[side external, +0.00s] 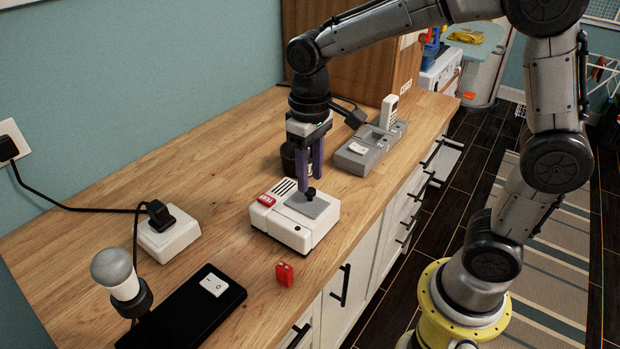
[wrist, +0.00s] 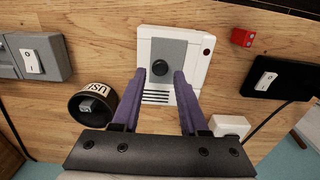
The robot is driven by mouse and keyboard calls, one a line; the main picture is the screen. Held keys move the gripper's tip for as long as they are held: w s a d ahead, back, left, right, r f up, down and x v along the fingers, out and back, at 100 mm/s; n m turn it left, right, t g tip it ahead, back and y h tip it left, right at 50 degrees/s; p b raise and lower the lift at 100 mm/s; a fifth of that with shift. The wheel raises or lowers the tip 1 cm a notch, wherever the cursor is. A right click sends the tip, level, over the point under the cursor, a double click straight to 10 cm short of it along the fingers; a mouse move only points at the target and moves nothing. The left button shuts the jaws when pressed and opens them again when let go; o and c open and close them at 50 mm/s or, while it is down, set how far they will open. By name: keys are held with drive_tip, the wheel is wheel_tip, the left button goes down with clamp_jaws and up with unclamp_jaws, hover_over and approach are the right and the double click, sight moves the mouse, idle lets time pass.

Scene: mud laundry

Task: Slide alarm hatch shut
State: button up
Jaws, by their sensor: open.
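The alarm (side external: 290,222) is a white box on the wooden counter, with a red button (side external: 266,200) and dark slots on top. Its hatch (side external: 308,205) is a grey plate with a black knob (side external: 311,192). The wrist view also shows the hatch (wrist: 173,52) and the round knob (wrist: 160,67). My gripper (side external: 312,182) has purple fingers and points down over the hatch. It is open, with the fingertips (wrist: 163,75) on either side of the knob. I cannot tell whether they touch it. What lies under the plate is hidden.
A red block (side external: 284,274) lies in front of the alarm. A black switch panel (side external: 190,310), a bulb (side external: 112,270) and a white plug box (side external: 168,235) stand left. A grey switch base with a phone (side external: 372,145) and a dark round container (wrist: 92,104) are nearby.

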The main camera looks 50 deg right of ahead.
sight(311, 189)
drive_tip(key=shift+r, duration=1.7)
drive_tip(key=shift+d+r, duration=0.15)
drive_tip(key=shift+r, duration=0.25)
drive_tip(key=s+d+t, duration=0.2)
drive_tip(key=s, duration=0.6)
drive_tip(key=s+d+t, duration=0.2)
drive_tip(key=s+t, duration=0.1)
drive_tip(key=s, duration=0.5)
drive_tip(key=shift+s+r+t, duration=0.2)
drive_tip(key=shift+r+t, duration=0.05)
drive_tip(key=shift+t, duration=0.05)
